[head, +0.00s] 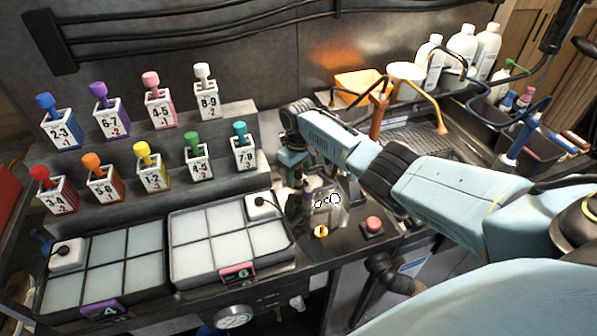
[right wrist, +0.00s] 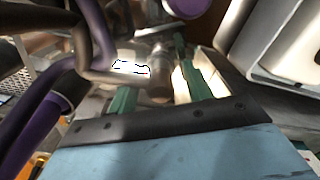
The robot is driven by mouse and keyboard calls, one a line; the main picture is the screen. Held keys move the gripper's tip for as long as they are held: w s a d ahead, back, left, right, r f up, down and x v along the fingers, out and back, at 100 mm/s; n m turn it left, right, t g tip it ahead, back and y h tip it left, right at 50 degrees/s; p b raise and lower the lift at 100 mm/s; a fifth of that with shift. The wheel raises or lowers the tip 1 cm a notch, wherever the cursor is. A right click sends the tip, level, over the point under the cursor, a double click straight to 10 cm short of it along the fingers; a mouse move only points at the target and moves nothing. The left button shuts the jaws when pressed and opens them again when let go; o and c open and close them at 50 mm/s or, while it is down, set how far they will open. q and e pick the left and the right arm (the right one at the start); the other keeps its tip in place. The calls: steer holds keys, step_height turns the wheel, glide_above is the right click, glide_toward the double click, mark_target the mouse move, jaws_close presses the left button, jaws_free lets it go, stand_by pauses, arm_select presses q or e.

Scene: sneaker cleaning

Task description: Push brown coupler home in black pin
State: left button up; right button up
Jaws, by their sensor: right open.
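My right gripper (head: 303,168) reaches down from the right over the clear machine beside the tiled trays in the head view. In the right wrist view its two green fingers (right wrist: 158,72) stand apart. A brownish, dull cylinder (right wrist: 160,86) lies between them and looks like the brown coupler. A gap shows on its right side; contact on its left cannot be told. The black pin cannot be made out; the gripper and glare cover that spot. My left gripper is not in view.
A red button (head: 373,224) and a yellow-ringed knob (head: 320,232) sit in front of the machine. A tiled tray (head: 180,277) is to its left. Numbered colored holders stand on steps behind. A purple tube (right wrist: 92,35) passes close to the fingers.

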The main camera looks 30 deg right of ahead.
mark_target(299, 169)
step_height(299, 169, up, 13)
steer(key=shift+r+p, duration=0.2)
steer(key=shift+p, duration=0.2)
stand_by(0.5)
